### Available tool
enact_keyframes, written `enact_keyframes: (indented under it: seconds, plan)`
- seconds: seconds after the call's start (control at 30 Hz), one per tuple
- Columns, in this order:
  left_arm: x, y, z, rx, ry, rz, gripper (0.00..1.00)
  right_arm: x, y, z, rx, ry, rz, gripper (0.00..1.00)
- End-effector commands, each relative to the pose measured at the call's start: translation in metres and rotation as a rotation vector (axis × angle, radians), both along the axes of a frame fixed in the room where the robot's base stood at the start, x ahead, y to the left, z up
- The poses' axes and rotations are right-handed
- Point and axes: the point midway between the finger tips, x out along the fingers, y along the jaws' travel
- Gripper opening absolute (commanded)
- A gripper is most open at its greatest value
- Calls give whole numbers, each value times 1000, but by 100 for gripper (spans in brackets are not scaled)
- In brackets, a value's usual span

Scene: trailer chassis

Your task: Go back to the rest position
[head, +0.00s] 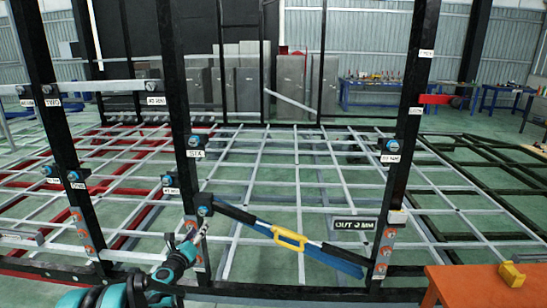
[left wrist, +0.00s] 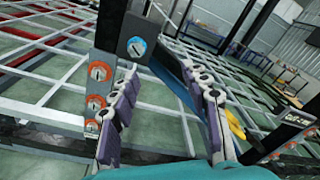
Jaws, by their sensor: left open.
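My left gripper (head: 203,230) is in front of the second black upright post (head: 178,110) in the head view, at the end of my teal arm. In the left wrist view its two purple-and-grey fingers (left wrist: 160,80) are spread apart, with nothing held between them. Beyond the fingertips is a round blue fitting (left wrist: 136,47) on the post. A blue and black bar with a yellow handle (head: 289,238) slants down from that post to the right post (head: 400,130); its yellow part also shows in the left wrist view (left wrist: 236,124). My right gripper is not in view.
The trailer chassis, a lattice of grey beams (head: 270,165), fills the middle. A sign reading "OUT 2 MM" (head: 356,225) is by the right post. An orange table (head: 470,285) with a yellow object (head: 511,274) stands at the lower right. Blue workbenches (head: 375,88) are far back.

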Motion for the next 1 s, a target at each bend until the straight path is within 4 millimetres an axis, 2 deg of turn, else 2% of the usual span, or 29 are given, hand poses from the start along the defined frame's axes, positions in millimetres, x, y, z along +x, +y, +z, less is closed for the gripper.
enact_keyframes:
  seconds: [0.03, 0.1, 0.2, 0.27, 0.4, 0.47, 0.6, 0.73, 0.83, 0.87, 1.0]
  plan:
    - [-10, -20, 15, 133, 12, -43, 47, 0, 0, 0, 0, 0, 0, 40]
    - [-27, -47, 32, 377, 28, -115, 47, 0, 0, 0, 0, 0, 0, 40]
    - [-58, -85, 50, 738, 39, -234, 47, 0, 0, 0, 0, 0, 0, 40]
    - [-80, -104, 57, 951, 38, -311, 47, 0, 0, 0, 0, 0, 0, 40]
    - [-140, -142, 63, 1441, 12, -508, 47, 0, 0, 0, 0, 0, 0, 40]
    - [-168, -154, 61, 1645, -11, -602, 47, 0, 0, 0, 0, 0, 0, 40]
    - [-238, -172, 48, 2105, -91, -840, 47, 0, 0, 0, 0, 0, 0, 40]
    - [-305, -174, 28, 2502, -206, -1097, 47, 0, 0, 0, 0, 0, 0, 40]
    - [-351, -168, 11, 2758, -314, -1304, 47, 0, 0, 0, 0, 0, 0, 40]
    - [-363, -165, 6, -2801, 345, 1355, 47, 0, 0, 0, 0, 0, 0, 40]
    - [-404, -152, -12, -2470, 399, 1303, 47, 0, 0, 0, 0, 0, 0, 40]
